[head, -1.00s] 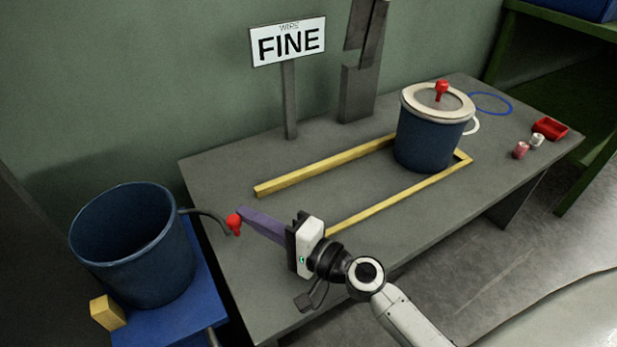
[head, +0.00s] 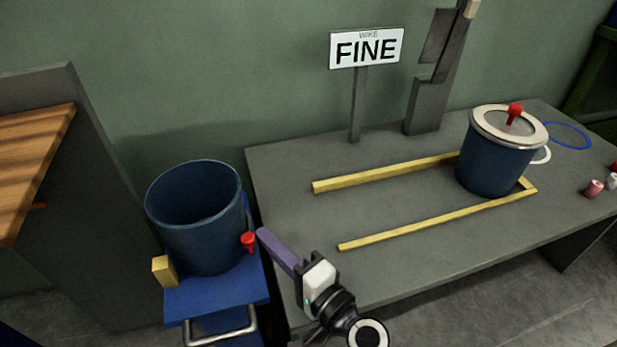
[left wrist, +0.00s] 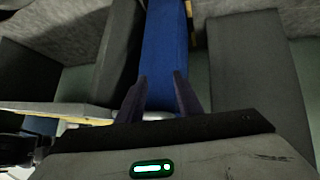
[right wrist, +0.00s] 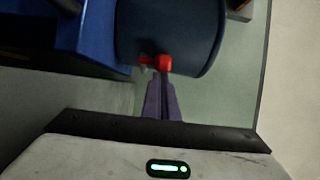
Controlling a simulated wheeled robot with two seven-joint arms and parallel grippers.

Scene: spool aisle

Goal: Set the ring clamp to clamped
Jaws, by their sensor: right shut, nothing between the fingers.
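A dark blue open drum (head: 195,240) stands on a blue cart at the left. The clamp's red knob (head: 248,239) sits close against the drum's right side. The lever itself is not clearly visible in the head view. In the right wrist view the red knob (right wrist: 160,63) lies against the drum wall (right wrist: 185,25). My right gripper (head: 262,234) is shut and empty, with its purple fingertips right beside the knob; I cannot tell whether they touch. My left gripper (left wrist: 161,76) is open and empty in the left wrist view, outside the head view.
The blue cart (head: 220,286) has a yellow block (head: 164,271) and a front handle. A grey table (head: 290,165) at the right bears yellow rails (head: 385,173), a lidded blue drum (head: 490,165) and a FINE sign (head: 366,48). A wooden top (head: 35,155) is at far left.

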